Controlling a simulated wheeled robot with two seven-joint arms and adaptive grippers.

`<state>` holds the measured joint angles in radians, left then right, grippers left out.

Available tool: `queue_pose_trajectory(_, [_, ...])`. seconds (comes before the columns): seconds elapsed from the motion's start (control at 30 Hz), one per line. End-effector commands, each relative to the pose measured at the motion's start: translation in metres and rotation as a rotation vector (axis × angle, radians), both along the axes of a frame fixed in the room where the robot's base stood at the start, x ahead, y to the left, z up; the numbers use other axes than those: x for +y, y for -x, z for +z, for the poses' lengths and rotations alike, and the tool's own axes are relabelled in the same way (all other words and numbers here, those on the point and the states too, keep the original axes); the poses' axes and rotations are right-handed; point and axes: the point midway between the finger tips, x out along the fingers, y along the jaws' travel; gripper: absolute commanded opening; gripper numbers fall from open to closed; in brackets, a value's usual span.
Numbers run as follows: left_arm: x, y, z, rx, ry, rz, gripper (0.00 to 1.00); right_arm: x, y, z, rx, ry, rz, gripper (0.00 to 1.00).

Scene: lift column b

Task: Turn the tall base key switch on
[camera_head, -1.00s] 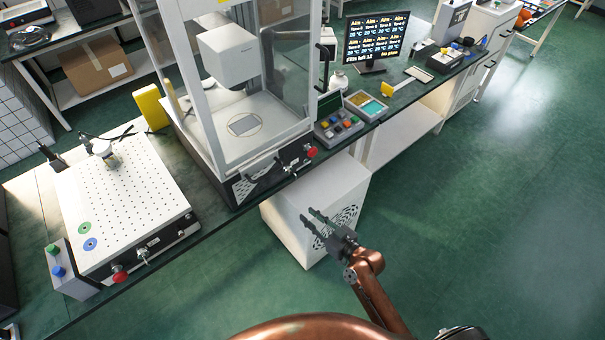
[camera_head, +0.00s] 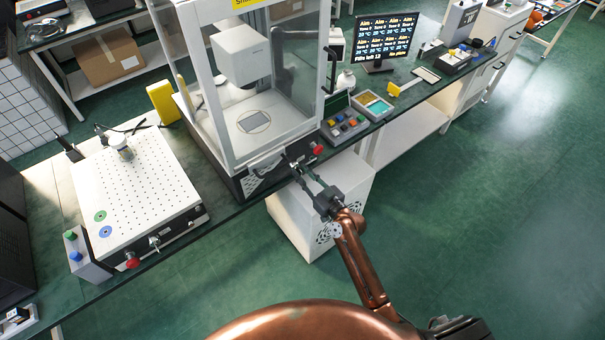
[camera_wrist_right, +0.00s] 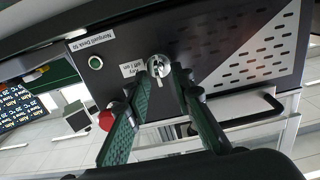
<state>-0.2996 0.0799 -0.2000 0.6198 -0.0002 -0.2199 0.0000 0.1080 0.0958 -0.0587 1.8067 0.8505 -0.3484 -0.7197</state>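The tall base is the black base (camera_head: 262,177) of the clear-walled cabinet. Its silver key switch (camera_wrist_right: 158,66) shows in the right wrist view beside a white label that reads key, off and on. Which of the two the key points to is too small to tell. My right gripper (camera_head: 300,172) is at the base's front panel in the head view. In the wrist view its fingers (camera_wrist_right: 160,80) are open, one on each side of the key, with a gap on both sides. Contact cannot be made out. My left gripper is not in view.
A red knob (camera_head: 317,149) sits on the same panel, close to the gripper; a green button (camera_wrist_right: 96,62) is farther along. A button box (camera_head: 345,126) stands at right. A low perforated plate unit (camera_head: 135,185) with its own key and red knob stands at left. A white box (camera_head: 300,225) is below.

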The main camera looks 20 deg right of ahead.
Motion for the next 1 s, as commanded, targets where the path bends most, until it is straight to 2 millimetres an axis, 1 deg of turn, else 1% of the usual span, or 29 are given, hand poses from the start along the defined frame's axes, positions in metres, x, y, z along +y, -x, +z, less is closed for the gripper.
queue_pose_trajectory(0.23, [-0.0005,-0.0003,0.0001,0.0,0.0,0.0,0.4,0.0002,-0.0006,-0.0003,0.001,0.0,0.0,0.22])
queue_pose_trajectory(0.5, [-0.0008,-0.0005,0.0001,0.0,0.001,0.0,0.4,0.0,-0.0004,-0.0002,0.001,0.0,0.0,0.03])
queue_pose_trajectory(0.57, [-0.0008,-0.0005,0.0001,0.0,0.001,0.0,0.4,0.0,-0.0004,-0.0002,0.001,0.0,0.0,0.0])
queue_pose_trajectory(1.0, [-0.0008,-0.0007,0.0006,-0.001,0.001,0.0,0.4,-0.0001,-0.0004,-0.0001,0.003,-0.006,0.0,0.0])
